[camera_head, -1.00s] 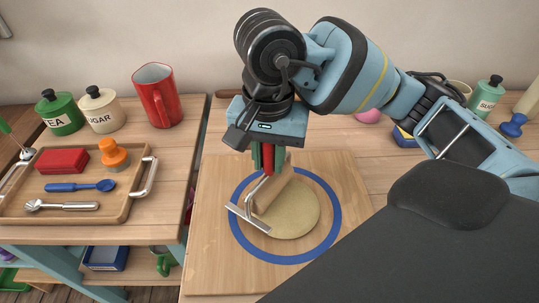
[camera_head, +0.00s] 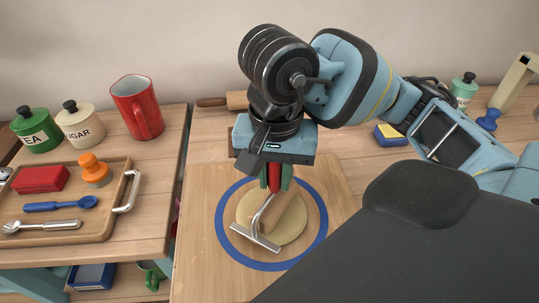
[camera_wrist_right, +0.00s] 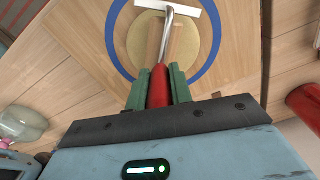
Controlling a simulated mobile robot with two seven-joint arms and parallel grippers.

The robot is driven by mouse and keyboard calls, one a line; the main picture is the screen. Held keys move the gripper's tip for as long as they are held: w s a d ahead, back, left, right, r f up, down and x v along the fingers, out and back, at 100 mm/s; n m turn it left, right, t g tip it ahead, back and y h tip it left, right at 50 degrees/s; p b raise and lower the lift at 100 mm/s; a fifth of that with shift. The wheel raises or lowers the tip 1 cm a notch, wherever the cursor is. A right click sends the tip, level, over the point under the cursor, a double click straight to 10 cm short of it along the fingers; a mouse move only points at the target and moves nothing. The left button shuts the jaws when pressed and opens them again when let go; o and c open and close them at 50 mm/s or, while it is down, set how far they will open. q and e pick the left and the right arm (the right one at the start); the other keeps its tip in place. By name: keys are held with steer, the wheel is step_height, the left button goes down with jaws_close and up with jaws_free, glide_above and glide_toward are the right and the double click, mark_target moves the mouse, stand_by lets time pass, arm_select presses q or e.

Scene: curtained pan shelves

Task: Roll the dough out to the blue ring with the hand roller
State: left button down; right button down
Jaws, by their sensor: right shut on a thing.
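The pale dough disc (camera_head: 297,222) lies flat on a wooden board (camera_head: 197,262), inside the painted blue ring (camera_head: 228,246). A band of bare board shows between the dough's edge and the ring. My right gripper (camera_head: 275,180) is shut on the red handle of the hand roller (camera_head: 268,243). The roller has a bent metal frame and a wooden cylinder, which lies over the middle of the dough. The right wrist view shows the red handle (camera_wrist_right: 159,88) between the green fingers (camera_wrist_right: 158,92), with the dough (camera_wrist_right: 188,48) beyond. My left gripper is out of view.
A tray (camera_head: 112,205) on the left counter holds a red block, an orange-handled tool and utensils. Tea and sugar canisters (camera_head: 80,125) and a red jug (camera_head: 138,107) stand behind it. A rolling pin (camera_head: 237,100) and a blue-yellow sponge (camera_head: 390,135) lie behind the board.

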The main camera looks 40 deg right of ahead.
steer(key=shift+s+d+f, duration=0.15)
steer(key=shift+s+d, duration=0.1)
steer(key=shift+s, duration=0.45)
steer(key=shift+s+d+f, duration=0.1)
steer(key=shift+s+d, duration=0.15)
steer(key=shift+s, duration=0.4)
steer(key=shift+s+d, duration=0.1)
steer(key=shift+s, duration=0.25)
steer(key=shift+w, duration=0.15)
steer(key=shift+w+a+r, duration=0.15)
steer(key=shift+w+a, duration=0.15)
steer(key=shift+w, duration=0.5)
steer(key=shift+w+a+r, duration=0.1)
steer(key=shift+w+a, duration=0.2)
steer(key=shift+w, duration=0.5)
steer(key=shift+w+b, duration=0.1)
steer(key=shift+b, duration=0.2)
